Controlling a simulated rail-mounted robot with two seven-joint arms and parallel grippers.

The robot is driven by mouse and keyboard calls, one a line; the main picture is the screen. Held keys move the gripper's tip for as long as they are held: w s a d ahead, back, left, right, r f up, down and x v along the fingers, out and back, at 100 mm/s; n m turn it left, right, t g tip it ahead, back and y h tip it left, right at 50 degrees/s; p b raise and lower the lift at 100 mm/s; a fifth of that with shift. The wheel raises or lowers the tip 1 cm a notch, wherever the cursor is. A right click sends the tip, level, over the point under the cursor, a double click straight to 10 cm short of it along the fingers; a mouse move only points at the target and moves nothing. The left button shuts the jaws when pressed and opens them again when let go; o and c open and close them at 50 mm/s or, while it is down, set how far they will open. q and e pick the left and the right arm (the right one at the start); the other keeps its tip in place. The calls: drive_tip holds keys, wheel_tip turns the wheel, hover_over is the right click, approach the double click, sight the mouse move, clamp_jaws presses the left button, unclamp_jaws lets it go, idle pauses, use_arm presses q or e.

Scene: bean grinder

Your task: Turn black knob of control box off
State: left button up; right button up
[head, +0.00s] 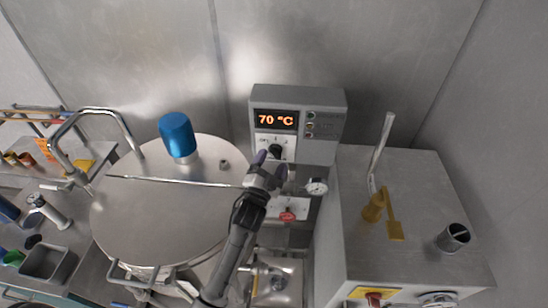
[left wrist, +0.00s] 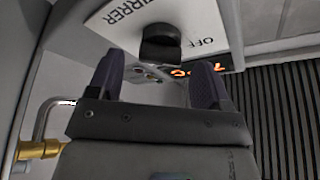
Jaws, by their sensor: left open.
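The grey control box (head: 333,104) is on the back wall. Its lit display (head: 276,120) reads 70 °C. The black knob (head: 275,151) sits on a white plate below the display. In the left wrist view the knob (left wrist: 160,43) is on a plate lettered "STIRRER" and "OFF" (left wrist: 200,42). My left gripper (head: 269,158) reaches up to the knob's front. In the left wrist view its two fingers (left wrist: 158,78) are open and apart, with the knob just beyond the gap between them. I cannot tell whether they touch it. My right gripper is not in view.
A large round metal vessel (head: 165,215) with a blue cap (head: 177,135) stands left of my arm. A gauge (head: 316,187) and a red valve handle (head: 287,217) are just below the box. A metal cabinet (head: 415,262) with a yellow part (head: 395,230) is at right.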

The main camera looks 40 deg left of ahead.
use_arm(q)
drive_tip(key=b+v, duration=0.1)
drive_tip(key=v, duration=1)
drive_tip(key=shift+s+b, duration=0.25)
drive_tip(key=shift+b, duration=0.05)
drive_tip(key=shift+d, duration=0.1)
